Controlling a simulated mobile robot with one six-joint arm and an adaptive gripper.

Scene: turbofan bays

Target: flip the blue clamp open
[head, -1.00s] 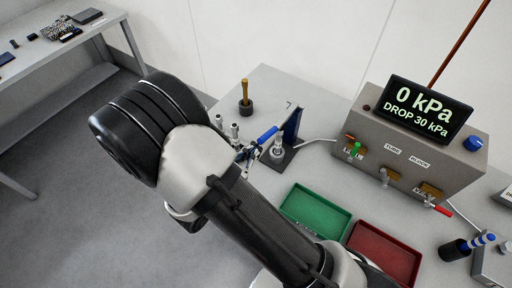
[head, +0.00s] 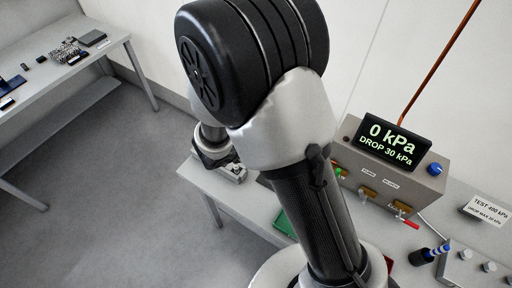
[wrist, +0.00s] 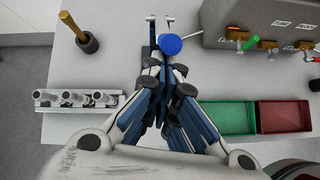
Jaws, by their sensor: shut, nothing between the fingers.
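The blue clamp (wrist: 170,44) shows in the wrist view at top centre. The rounded blue end of its handle faces the camera, so the handle looks nearly end-on. Narrow upright parts stand just behind it at the top edge. My gripper (wrist: 164,67) points up the picture in the wrist view. Its fingers are together and empty, with the tips just below the blue end; I cannot tell whether they touch it. The clamp's lower part is mostly hidden by the handle and fingers.
A rack of silver fittings (wrist: 75,101) lies left, with a brass-handled tool in a dark cup (wrist: 87,43) beyond. A green tray (wrist: 222,131) and a red tray (wrist: 284,128) lie right. The test box (head: 388,183) reads 0 kPa. Bare bench lies between rack and cup.

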